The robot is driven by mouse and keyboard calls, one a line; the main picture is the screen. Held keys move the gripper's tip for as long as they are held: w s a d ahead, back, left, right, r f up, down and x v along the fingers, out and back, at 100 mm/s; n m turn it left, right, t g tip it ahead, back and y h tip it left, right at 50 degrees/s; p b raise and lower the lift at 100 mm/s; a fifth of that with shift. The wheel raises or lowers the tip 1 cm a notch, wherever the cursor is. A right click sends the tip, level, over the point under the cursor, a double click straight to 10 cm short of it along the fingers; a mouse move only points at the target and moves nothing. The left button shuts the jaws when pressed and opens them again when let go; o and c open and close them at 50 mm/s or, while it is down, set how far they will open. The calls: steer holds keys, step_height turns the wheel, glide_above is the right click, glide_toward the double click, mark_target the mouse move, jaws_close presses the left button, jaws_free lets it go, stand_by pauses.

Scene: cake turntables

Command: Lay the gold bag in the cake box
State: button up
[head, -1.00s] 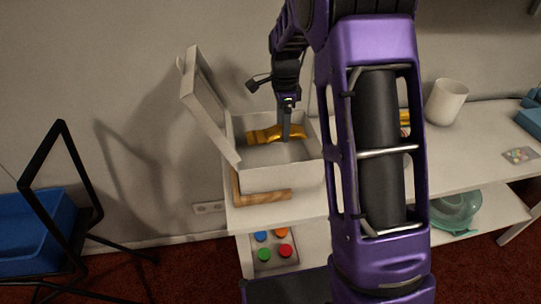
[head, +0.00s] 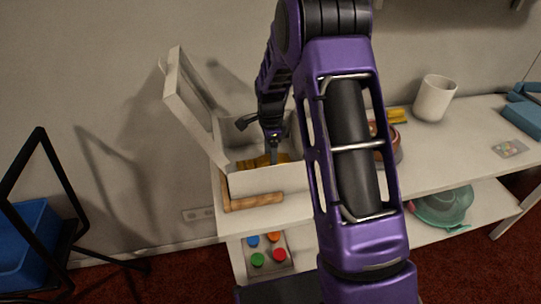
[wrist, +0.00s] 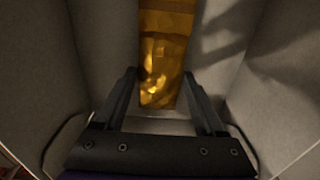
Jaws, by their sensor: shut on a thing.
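The cake box (head: 268,181) is a pale open box on the white table, with its lid (head: 192,112) standing up and tilted back on the left. The gold bag (head: 246,164) is inside the box, low between its walls, and the front wall hides its underside. My gripper (head: 274,160) reaches down into the box and is shut on the gold bag. In the wrist view the shiny, crinkled gold bag (wrist: 163,50) lies between the two fingers (wrist: 160,74), with pale box walls on both sides. I cannot tell whether the bag touches the box floor.
A wooden L-shaped piece (head: 252,203) lies by the box's front. Below are coloured discs (head: 258,260) and a teal bowl (head: 443,207). A black-framed stand (head: 42,160) is at left.

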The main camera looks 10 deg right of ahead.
steer(key=shift+f+b, duration=0.4)
steer(key=shift+f, duration=0.15)
steer(key=o, duration=1.5)
step_height(320, 180, up, 13)
steer(key=shift+r+p, duration=0.15)
steer(key=shift+p, duration=1)
